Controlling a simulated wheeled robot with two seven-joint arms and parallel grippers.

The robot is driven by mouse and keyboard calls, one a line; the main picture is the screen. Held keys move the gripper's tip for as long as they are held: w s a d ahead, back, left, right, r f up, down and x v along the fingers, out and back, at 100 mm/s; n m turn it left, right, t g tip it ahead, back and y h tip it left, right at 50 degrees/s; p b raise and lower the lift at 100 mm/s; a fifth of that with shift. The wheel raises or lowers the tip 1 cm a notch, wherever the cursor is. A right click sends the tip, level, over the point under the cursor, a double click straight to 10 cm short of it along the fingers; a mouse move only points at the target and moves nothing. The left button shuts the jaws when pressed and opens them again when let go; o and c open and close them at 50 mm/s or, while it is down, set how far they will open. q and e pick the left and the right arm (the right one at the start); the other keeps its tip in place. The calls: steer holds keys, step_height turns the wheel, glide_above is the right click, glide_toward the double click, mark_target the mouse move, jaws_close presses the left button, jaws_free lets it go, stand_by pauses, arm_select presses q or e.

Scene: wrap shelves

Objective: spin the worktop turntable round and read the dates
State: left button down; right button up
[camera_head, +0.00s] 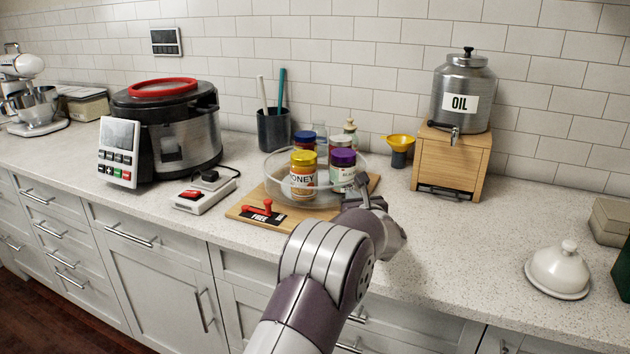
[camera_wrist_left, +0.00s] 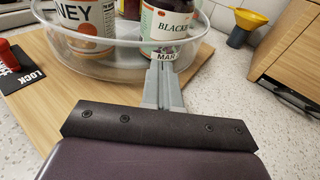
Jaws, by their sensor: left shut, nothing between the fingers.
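The turntable, a clear round tray (camera_head: 318,199), stands on a wooden board (camera_head: 250,206) on the worktop. It carries several jars, among them a yellow-lidded honey jar (camera_head: 303,176) at the front and a purple-lidded jar (camera_head: 342,172) at front right. In the left wrist view the purple-lidded jar's label (camera_wrist_left: 170,22) starts "BLACK"; a small tag below reads "MAR", the rest hidden. My left gripper (camera_head: 362,188) is shut and empty at the tray's front-right rim (camera_wrist_left: 120,66); I cannot tell if it touches. A red lever (camera_head: 262,208) sits on the board's FREE/LOCK plate.
An oil dispenser (camera_head: 464,95) on a wooden stand and a yellow funnel (camera_head: 399,140) are back right. A white domed dish (camera_head: 558,268) is front right; worktop between is clear.

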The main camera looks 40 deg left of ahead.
mark_target(331, 196)
arm_select(q)
steer(key=shift+s+a+f+b, duration=0.15)
steer(key=shift+s+a+b, duration=0.15)
steer(key=shift+s+b, duration=0.25)
steer(key=shift+s+a+b, duration=0.25)
steer(key=shift+s+b, duration=0.05)
steer(key=shift+b, duration=0.25)
steer(key=shift+s, duration=0.15)
steer(key=shift+a, duration=0.1)
steer(key=shift+s+a+b, duration=0.45)
steer(key=shift+s+b, duration=0.05)
steer(key=shift+b, duration=0.25)
steer(key=shift+s+a+b, duration=0.25)
steer(key=shift+s+b, duration=0.05)
steer(key=shift+b, duration=0.05)
steer(key=shift+r, duration=0.2)
